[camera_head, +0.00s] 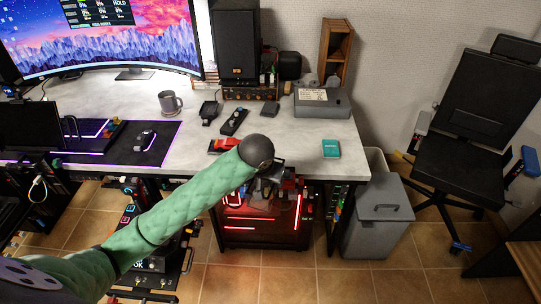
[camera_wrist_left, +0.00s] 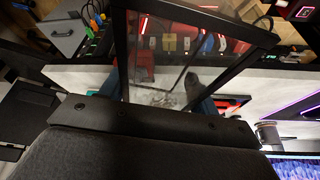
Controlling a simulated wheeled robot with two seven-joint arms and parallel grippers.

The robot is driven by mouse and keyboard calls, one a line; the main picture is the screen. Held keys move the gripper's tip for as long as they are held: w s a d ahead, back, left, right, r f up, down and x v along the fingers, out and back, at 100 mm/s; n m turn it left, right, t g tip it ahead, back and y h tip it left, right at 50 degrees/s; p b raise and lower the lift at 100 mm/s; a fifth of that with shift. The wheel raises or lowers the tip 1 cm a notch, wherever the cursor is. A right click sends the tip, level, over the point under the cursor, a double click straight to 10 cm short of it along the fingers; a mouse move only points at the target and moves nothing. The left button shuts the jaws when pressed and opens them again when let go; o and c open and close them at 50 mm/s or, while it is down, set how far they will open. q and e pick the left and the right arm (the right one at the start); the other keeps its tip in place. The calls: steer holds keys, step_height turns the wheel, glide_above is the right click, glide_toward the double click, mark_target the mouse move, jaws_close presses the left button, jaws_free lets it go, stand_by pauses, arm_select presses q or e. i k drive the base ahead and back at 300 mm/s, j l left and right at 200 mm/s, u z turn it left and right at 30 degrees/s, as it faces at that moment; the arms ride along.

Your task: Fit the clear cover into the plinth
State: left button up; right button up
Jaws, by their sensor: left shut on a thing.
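My left gripper (camera_head: 274,171) is at the desk's front edge, partly hidden behind my round dark wrist in the head view. In the left wrist view its fingers (camera_wrist_left: 160,90) are shut on the clear cover (camera_wrist_left: 190,42), a see-through piece with dark edges. The cover fills the upper middle of that view and is tilted. In the head view I cannot make out its shape. A small red item (camera_head: 224,145) lies on the desk just left of the gripper, apart from it. I cannot tell for sure which thing is the plinth. My right gripper is not in view.
A teal box (camera_head: 331,148) lies near the desk's (camera_head: 300,131) right front corner. A mug (camera_head: 170,102), a dark remote-like item (camera_head: 235,122) and a grey case (camera_head: 321,104) stand farther back. A red-lit computer case (camera_head: 262,222) is under the desk.

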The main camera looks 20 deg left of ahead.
mark_target(211, 150)
steer(key=i+l, duration=0.35)
steer(key=l, duration=0.15)
steer(key=i+l, duration=0.4)
steer(key=i+u, duration=0.1)
steer(key=u, duration=0.3)
steer(key=l+u, duration=0.1)
steer(key=u, duration=0.3)
steer(key=i+l+u, duration=0.1)
steer(key=u, duration=0.25)
steer(key=i, duration=0.35)
steer(key=u, duration=0.05)
